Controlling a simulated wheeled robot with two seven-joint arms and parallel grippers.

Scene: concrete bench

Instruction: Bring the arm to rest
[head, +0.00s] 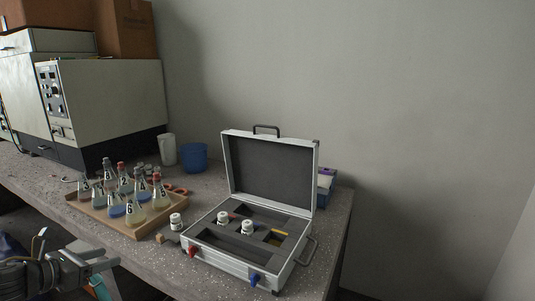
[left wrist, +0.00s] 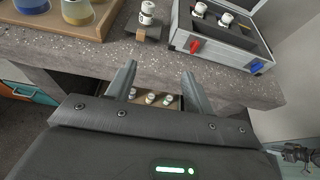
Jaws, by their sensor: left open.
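My left gripper (head: 88,262) is in the lower left of the head view, in front of the bench's front edge and clear of the things on top. In the left wrist view its two fingers (left wrist: 159,85) stand apart with nothing between them. The bench edge lies beyond the fingers, and small white-capped jars (left wrist: 151,98) show lower down behind the gap, in what looks like a drawer or shelf. My right gripper is not in the head view; an arm-like part at the lower right of the left wrist view is too small to tell.
An open silver case (head: 225,262) with white jars (head: 247,228) stands on the concrete bench (head: 327,225). A cardboard tray (head: 143,231) holds several numbered flasks. Another jar (head: 176,221) stands between them. A blue cup (head: 194,157), a white mug (head: 167,149) and a large machine (head: 110,95) are behind.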

